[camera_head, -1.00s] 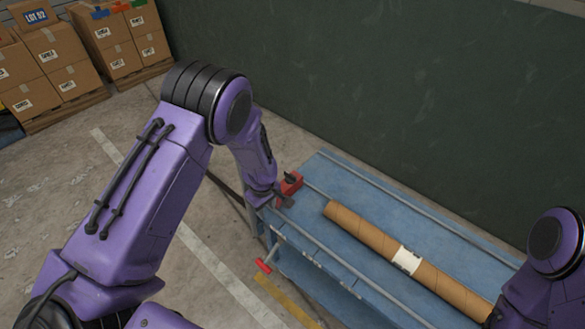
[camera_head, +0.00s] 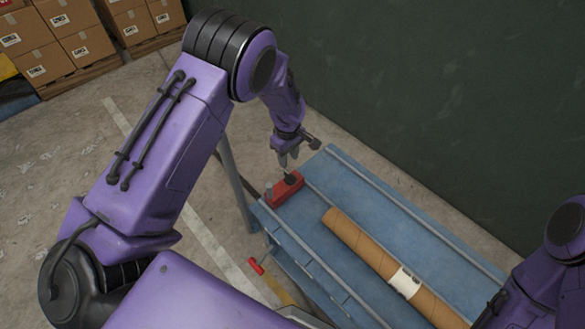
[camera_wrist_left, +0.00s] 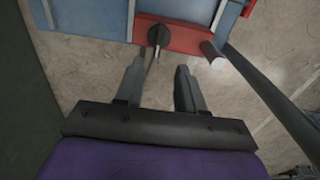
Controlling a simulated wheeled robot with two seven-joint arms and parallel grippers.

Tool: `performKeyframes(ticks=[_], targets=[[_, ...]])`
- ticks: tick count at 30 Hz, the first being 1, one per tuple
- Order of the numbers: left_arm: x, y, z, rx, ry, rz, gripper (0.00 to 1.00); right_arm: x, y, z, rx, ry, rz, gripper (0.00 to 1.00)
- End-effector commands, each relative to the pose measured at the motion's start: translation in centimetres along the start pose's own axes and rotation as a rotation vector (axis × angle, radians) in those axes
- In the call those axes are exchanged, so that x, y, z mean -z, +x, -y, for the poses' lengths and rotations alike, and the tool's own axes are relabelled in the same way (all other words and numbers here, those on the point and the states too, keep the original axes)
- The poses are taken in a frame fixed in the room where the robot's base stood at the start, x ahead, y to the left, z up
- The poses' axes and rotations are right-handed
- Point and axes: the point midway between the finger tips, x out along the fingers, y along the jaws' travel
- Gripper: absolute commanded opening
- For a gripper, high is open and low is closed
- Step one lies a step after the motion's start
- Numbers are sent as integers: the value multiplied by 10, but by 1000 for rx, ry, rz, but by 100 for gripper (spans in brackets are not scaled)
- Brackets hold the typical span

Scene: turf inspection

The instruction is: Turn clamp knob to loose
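The red clamp (camera_head: 284,189) sits at the near left end of the blue table (camera_head: 345,177), with a black knob (camera_head: 290,179) on top. In the left wrist view the red clamp (camera_wrist_left: 187,40) lies across the top, with the black knob (camera_wrist_left: 158,36) and a grey post on it. My left gripper (camera_head: 288,159) is just above the knob, apart from it as far as I can tell. In the wrist view my left gripper's fingers (camera_wrist_left: 160,72) are spread with nothing between them. My right arm (camera_head: 555,260) is at the right edge; its fingers are not clear.
A brown cardboard tube (camera_head: 365,250) with a white label lies along the table between metal rails. A red handle (camera_head: 256,266) sticks out at the table's near side. A dark green wall (camera_head: 440,100) stands behind. Stacked boxes (camera_head: 75,40) are at the upper left.

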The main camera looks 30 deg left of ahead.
Motion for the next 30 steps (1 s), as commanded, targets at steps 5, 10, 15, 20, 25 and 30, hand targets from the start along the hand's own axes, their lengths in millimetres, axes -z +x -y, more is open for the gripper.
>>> performKeyframes(ticks=[5,10,15,20,25,30], targets=[[-4,40,-2,4,9,2,38,3,-8,-1,0,0,1,0],[-4,74,-2,2,9,1,38,5,-12,-1,0,0,0,0],[-3,90,-2,-1,7,0,38,6,-14,-1,0,0,0,0],[-2,92,-2,-2,6,0,38,6,-14,-1,0,0,0,0],[-2,92,-2,-1,6,0,16,6,-14,-1,0,0,0,0],[-2,92,-2,-2,5,-1,0,6,-14,-1,0,0,0,0]])
